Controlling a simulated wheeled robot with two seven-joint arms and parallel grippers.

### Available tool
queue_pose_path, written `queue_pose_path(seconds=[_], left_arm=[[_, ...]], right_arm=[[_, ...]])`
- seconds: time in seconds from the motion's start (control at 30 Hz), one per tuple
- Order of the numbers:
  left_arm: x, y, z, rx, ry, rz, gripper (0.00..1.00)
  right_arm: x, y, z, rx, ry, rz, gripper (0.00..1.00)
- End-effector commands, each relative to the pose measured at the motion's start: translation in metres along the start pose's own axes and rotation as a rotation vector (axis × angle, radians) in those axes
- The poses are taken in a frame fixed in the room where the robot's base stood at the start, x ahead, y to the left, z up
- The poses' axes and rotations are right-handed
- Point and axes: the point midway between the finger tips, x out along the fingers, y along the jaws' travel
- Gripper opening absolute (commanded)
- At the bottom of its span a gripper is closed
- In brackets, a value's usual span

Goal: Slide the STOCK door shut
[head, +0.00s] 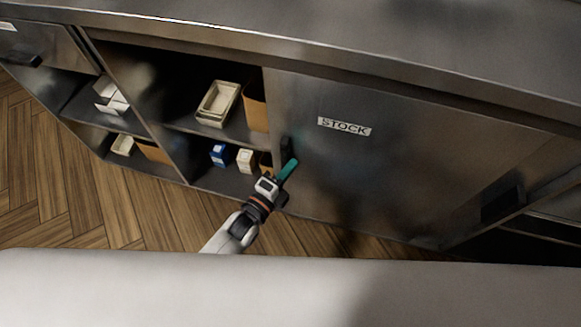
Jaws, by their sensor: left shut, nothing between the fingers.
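The STOCK door (400,170) is a grey metal sliding panel with a white STOCK label on it. It covers the right part of the cabinet, and the bay to its left stands open. A dark handle (287,147) sits near the door's left edge. My left gripper (288,169) is shut and empty, with teal fingers at the door's left edge just below the handle. I cannot tell whether the fingers touch the door. My right gripper is not in view.
The open shelves hold a cream tray (218,103), a blue carton (219,155), a white carton (246,160) and a brown box (255,107). A white open box (111,95) is farther left. The steel counter (330,45) overhangs above. Wooden floor (70,190) lies clear at the lower left.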

Motion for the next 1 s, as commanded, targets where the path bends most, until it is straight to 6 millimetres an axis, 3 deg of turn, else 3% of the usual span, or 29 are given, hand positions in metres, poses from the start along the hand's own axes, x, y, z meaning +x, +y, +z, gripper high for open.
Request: queue_pose_path(seconds=[0.17,0.37,0.63,0.7,1.0], left_arm=[[-0.002,0.000,-0.007,0.003,0.000,-0.001,0.00],[-0.013,0.001,-0.039,0.008,0.002,-0.001,0.00],[-0.042,-0.001,-0.122,0.011,0.003,-0.002,0.00],[-0.051,-0.002,-0.146,0.010,0.003,-0.003,0.00],[-0.078,-0.003,-0.225,0.007,0.002,-0.001,0.00]], right_arm=[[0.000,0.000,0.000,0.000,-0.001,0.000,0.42],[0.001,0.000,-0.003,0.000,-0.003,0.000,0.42],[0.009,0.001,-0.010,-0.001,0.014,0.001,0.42],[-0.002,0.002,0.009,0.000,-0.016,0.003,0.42],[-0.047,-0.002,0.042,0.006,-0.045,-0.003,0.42]])
